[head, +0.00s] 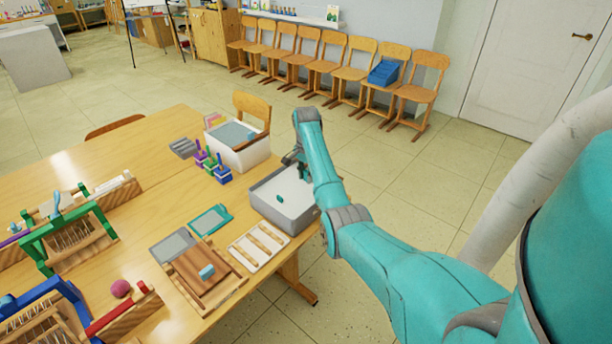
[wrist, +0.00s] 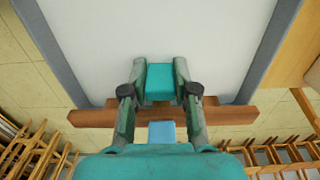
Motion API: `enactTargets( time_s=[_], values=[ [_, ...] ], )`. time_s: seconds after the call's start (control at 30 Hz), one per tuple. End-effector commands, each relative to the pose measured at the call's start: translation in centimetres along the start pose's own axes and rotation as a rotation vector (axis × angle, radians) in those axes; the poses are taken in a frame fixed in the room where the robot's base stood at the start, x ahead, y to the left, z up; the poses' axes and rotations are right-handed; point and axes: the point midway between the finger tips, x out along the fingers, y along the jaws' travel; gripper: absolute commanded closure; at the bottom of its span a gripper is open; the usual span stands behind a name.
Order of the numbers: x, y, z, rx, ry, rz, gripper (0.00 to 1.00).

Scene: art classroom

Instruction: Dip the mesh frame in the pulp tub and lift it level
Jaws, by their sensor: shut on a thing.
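The pulp tub (head: 258,205) is grey and filled with a smooth whitish surface, near the table's right edge. Its grey wall (wrist: 268,45) shows on both sides in the wrist view. My gripper (head: 303,172) is over the tub's far part, partly hidden by my arm. In the wrist view my gripper (wrist: 160,88) is shut on a teal block (wrist: 160,82). A teal piece (head: 280,198) also shows against the whitish surface in the head view. A brown wooden bar (wrist: 90,117) crosses behind the fingers. I cannot make out the mesh or tell how level or deep it is.
A white tub (head: 243,158) with a grey top stands behind the pulp tub. Looms fill the table's left. Chairs line the wall.

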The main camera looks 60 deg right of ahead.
Motion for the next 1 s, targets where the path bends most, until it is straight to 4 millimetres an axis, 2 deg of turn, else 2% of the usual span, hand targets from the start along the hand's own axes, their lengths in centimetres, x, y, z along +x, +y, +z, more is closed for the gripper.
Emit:
enactTargets(
  time_s=[1.0],
  values=[
    [-3.9,0.0,0.0,0.000,0.001,-0.001,1.00]
  ],
)
